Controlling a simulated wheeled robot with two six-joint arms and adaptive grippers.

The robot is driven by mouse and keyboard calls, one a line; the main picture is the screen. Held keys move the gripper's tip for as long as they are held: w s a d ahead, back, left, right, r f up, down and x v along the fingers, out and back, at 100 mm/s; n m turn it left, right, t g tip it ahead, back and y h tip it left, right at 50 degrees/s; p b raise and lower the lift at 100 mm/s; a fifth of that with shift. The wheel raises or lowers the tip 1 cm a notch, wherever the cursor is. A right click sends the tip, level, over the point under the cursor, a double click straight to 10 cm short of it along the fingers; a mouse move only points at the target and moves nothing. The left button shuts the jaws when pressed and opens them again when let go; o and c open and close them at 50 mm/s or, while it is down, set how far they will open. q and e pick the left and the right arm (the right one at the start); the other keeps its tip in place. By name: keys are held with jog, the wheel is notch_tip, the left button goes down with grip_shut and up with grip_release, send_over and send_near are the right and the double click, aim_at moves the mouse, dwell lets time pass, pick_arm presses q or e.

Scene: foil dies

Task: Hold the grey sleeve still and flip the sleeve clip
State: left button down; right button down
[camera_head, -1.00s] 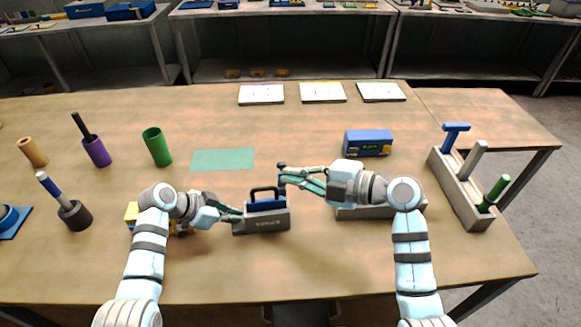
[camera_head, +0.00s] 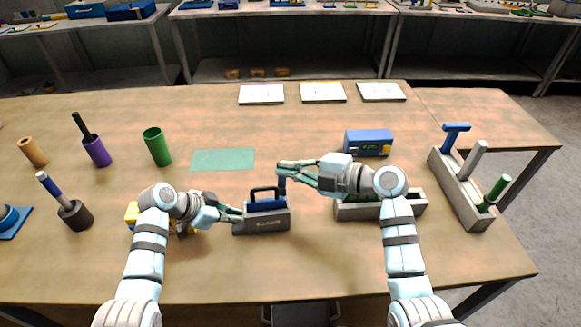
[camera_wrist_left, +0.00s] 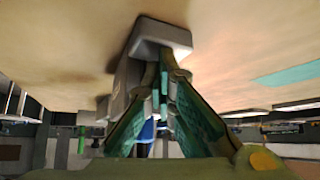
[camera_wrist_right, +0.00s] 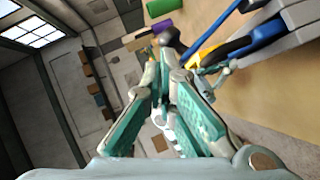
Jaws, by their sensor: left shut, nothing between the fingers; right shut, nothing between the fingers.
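The grey sleeve (camera_head: 262,225) stands upright on the table in the head view, with a blue body and a dark loop handle (camera_head: 264,189) on top. My left gripper (camera_head: 240,214) is shut, its tips at the sleeve's left end; the left wrist view shows them against the grey end (camera_wrist_left: 160,32). A short upright blue lever (camera_head: 282,187), probably the sleeve clip, rises at the sleeve's right end. My right gripper (camera_head: 281,167) is shut, its tips at the lever's top. The right wrist view shows a dark knob (camera_wrist_right: 171,40) by the tips. I cannot tell whether they touch.
A grey tray (camera_head: 410,207) lies under my right forearm, and a blue box (camera_head: 368,142) stands behind it. A grey rack (camera_head: 463,200) is at the right. A green cup (camera_head: 157,146) and a purple cup (camera_head: 97,151) stand left. The front table is clear.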

pick_arm(q)
jog(key=shift+f, duration=0.1)
pick_arm(e)
jog(key=shift+w+a+r+m+g, duration=0.15)
jog(key=shift+w+m+g, duration=0.15)
jog(key=shift+w, duration=0.15)
jog(key=shift+w+a+r+m+g+h, duration=0.1)
jog(key=shift+w+m+g+h, duration=0.3)
jog(key=shift+w, duration=0.55)
jog(key=shift+w+a+r+m+g+h, duration=0.15)
jog(key=shift+w+m+g, duration=0.3)
jog(key=shift+w, duration=0.5)
jog(key=shift+w+d+m+g+h, duration=0.1)
jog(key=shift+w+m+g+h, duration=0.3)
jog(key=shift+w, duration=0.55)
jog(key=shift+a, duration=0.1)
